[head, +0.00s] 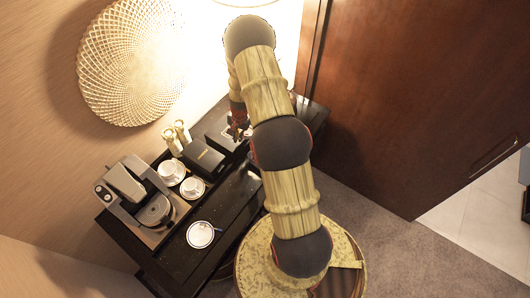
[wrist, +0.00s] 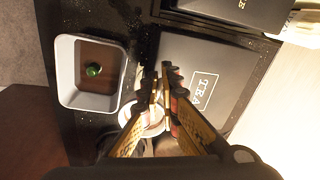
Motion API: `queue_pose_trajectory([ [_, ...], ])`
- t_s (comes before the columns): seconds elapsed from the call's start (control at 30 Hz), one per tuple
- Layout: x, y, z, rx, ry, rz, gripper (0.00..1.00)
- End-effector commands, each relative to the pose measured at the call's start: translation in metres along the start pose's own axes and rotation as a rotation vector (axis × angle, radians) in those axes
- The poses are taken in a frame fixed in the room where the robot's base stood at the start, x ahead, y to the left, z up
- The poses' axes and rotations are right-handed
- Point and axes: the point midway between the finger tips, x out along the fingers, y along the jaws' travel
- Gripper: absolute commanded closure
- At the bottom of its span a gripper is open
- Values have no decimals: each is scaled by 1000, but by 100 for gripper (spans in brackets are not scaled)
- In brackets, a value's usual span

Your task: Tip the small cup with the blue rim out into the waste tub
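My gripper (wrist: 164,78) points down over the table. Its fingertips are close together, and I cannot tell whether they are open or shut. A white round rim (wrist: 154,116), probably the small cup's, shows behind and between the fingers; its blue rim cannot be made out, nor whether it is held. The waste tub (wrist: 66,72) is a pale square tub to the left in the wrist view, with a brown bottom and a small green object inside.
A black tea box (wrist: 178,60) lies right of the fingers, with another black box (head: 204,155) beside it. A coffee machine (head: 138,190), white cups on saucers (head: 171,172) and a white dish (head: 200,235) stand farther left. The wall is behind the table.

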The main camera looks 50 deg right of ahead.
Motion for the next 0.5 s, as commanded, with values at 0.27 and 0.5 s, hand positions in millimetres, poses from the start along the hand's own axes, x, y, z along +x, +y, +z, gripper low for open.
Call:
queue_pose_trajectory([
  [0.27, 4, -6, -2, 10, -10, 71, 100],
  [0.5, 5, -11, -3, 17, -22, 129, 100],
])
